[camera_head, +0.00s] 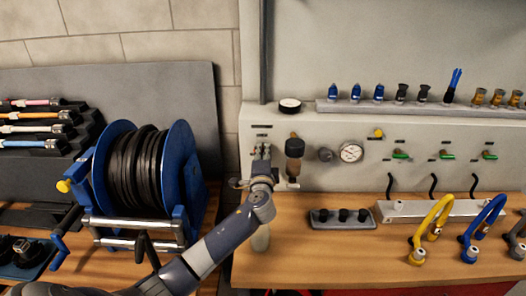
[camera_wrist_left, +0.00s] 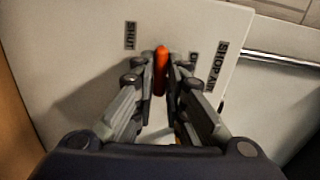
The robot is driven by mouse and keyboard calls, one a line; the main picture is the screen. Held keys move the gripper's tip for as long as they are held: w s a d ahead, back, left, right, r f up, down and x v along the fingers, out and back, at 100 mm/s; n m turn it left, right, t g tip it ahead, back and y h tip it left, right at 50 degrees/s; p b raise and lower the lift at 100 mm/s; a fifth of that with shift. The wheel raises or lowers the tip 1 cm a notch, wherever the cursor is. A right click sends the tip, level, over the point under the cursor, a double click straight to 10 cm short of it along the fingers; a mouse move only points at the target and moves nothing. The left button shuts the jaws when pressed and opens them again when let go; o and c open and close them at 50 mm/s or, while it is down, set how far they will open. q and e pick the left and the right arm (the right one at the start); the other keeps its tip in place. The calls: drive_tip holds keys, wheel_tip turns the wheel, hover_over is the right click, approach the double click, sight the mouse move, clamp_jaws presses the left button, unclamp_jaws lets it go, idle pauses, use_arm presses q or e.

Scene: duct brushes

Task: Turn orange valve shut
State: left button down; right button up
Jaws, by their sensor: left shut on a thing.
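The orange valve handle (camera_wrist_left: 161,70) shows in the left wrist view between the two fingers of my left gripper (camera_wrist_left: 161,80). The fingers are shut on it, in front of a pale panel with labels reading "SHUT" (camera_wrist_left: 130,35) and "SHOP AIR" (camera_wrist_left: 217,66). In the head view my left gripper (camera_head: 262,158) is at the left part of the pale wall panel (camera_head: 330,176) and hides the valve. My right gripper is not in view.
A brown-bodied filter (camera_head: 294,155) hangs just right of my left gripper. A pressure gauge (camera_head: 351,152) and green-handled valves (camera_head: 401,155) are further right. A blue hose reel (camera_head: 182,165) stands left of my arm.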

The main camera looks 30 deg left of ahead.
use_arm(q)
drive_tip(key=shift+m, duration=0.5)
drive_tip(key=c, duration=1.7)
unclamp_jaws()
drive_tip(key=shift+o, duration=0.2)
drive_tip(key=v, duration=1.2)
drive_tip(key=shift+s+f, duration=0.1)
drive_tip(key=shift+f, duration=0.05)
